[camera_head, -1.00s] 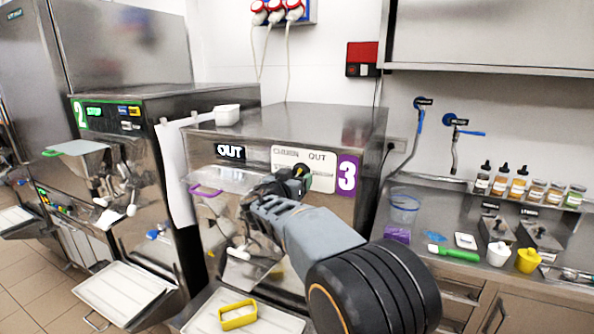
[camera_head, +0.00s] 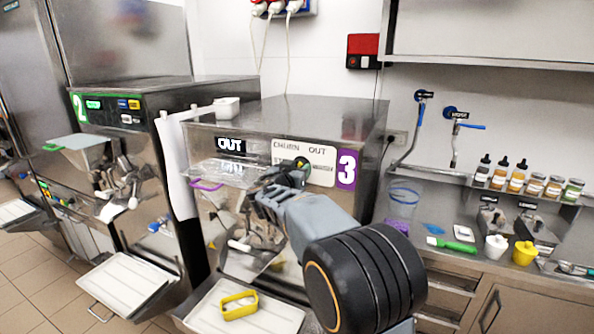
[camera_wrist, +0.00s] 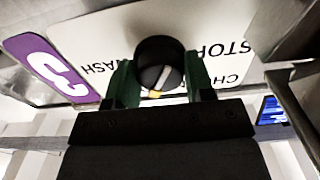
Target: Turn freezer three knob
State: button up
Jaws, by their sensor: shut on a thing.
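Freezer three (camera_head: 290,115) is the steel machine with a purple "3" label in the middle of the head view. Its black knob (camera_head: 302,163) sits on a white panel (camera_head: 322,160) marked CHURN, OUT and STOP, with other wording partly covered by my arm. My gripper (camera_head: 297,177) is at the panel. In the wrist view, the green fingers of my gripper (camera_wrist: 158,82) stand on both sides of the round knob (camera_wrist: 158,62) and are shut on it. A white line and a small yellow mark show on the knob's face. The panel lettering appears upside down there.
A clear hopper (camera_head: 228,171) and spout handle (camera_head: 240,245) are left of my arm. A tray (camera_head: 290,318) with a yellow piece (camera_head: 240,304) lies below. Freezer two (camera_head: 120,125) stands left. A counter (camera_head: 468,222) with bottles and tools is right.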

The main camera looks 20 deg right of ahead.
jog(key=shift+c, duration=0.9)
jog(key=shift+f+b, duration=0.15)
jog(key=shift+b, duration=0.3)
jog(key=shift+s+d+r+n+b, duration=0.15)
jog(key=shift+n+b, duration=2.35)
jog(key=shift+n, duration=3.45)
jog(key=shift+w+a+r+n+b, duration=0.15)
jog(key=shift+n+b, duration=2.35)
jog(key=shift+n, duration=3.45)
jog(key=shift+s+d, duration=0.1)
